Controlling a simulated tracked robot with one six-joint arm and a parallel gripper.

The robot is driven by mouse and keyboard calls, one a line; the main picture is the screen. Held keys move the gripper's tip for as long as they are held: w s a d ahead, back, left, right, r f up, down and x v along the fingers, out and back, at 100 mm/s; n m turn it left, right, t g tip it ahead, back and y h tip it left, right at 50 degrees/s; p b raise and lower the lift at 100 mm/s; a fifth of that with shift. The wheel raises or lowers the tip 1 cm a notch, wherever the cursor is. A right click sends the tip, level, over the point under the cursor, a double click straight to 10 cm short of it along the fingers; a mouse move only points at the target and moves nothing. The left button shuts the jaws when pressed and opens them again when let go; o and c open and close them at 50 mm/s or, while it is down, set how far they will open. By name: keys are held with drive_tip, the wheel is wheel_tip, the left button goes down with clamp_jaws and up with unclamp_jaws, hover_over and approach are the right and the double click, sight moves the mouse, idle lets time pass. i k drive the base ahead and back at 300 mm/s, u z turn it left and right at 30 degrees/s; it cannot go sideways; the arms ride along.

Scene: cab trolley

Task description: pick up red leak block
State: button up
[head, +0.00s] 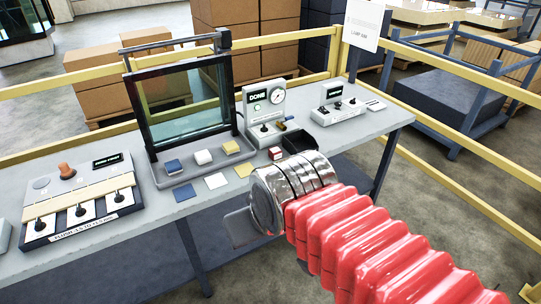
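A small red block (275,153) sits on the grey table (340,137), between the glass frame and a small black tray (300,140). A paler patch shows on its front face; any lettering is too small to read. My gripper (242,228) is mostly hidden behind the silver wrist rings of my red-sleeved arm. Only a grey plate-like part of it shows, past the table's front edge and below and left of the red block. It appears apart from the block. I cannot see its fingertips or anything held.
A dark-framed glass pane (185,103) stands on the table, with blue, white and yellow blocks on its base. Coloured flat squares lie in front. A gauge box (264,106), a switch box (340,108) and a lever panel (80,205) stand around. Yellow rails (465,150) run behind and right.

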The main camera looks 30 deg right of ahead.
sight(275, 153)
drive_tip(key=i, duration=0.95)
